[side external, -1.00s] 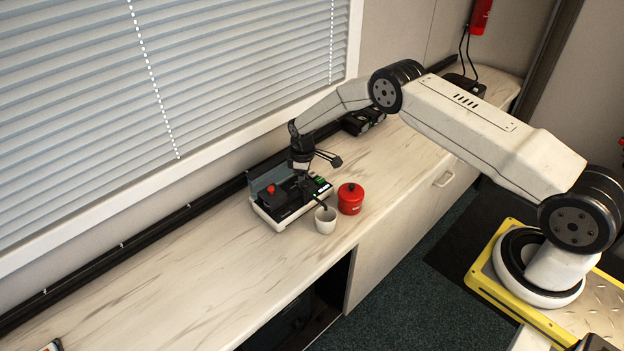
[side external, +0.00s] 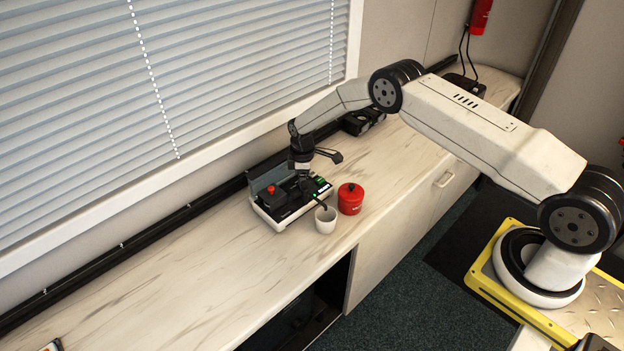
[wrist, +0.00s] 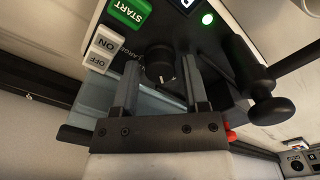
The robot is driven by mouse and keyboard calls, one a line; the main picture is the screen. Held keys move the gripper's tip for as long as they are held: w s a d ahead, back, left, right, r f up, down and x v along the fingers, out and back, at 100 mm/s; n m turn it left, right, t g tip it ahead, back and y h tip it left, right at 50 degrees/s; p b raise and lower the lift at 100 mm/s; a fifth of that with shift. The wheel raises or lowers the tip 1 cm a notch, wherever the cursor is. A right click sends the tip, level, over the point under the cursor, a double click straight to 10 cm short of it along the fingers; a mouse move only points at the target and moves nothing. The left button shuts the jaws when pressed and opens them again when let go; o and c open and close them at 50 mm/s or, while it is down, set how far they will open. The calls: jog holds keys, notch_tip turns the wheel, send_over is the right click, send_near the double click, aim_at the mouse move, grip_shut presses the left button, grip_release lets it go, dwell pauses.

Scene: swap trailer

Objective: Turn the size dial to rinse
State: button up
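The size dial (wrist: 159,66) is a round black knob with a light pointer mark on the machine's dark panel. It shows in the wrist view between my gripper's fingertips. Part of a label reading like "LARGE" shows beside it; I cannot make out a rinse mark. My gripper (wrist: 160,84) has its two fingers apart, one on each side of the dial; I cannot tell whether they touch it. The machine (side external: 277,214) stands on the counter in the side view, where my gripper (side external: 304,183) is over its panel and hides the dial.
A black handle (wrist: 268,105) sticks out close to the right finger. A white cup (side external: 326,221) and a red canister (side external: 350,200) stand in front of the machine.

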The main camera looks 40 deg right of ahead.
jog(key=shift+r, duration=0.1)
jog(key=shift+r, duration=3.85)
jog(key=shift+r, duration=0.1)
jog(key=shift+s+r, duration=0.15)
jog(key=shift+r, duration=0.1)
jog(key=s+a+r+m+t, duration=0.1)
jog(key=s+a+r+m, duration=0.25)
jog(key=s+r, duration=0.8)
jog(key=s+r+m, duration=0.2)
jog(key=s, duration=0.7)
jog(key=s+r+m+t, duration=0.1)
jog(key=s+r+m, duration=0.1)
jog(key=s, duration=0.7)
jog(key=shift+a+m+t, duration=0.3)
jog(key=shift+a+m, duration=0.05)
jog(key=shift+m, duration=0.4)
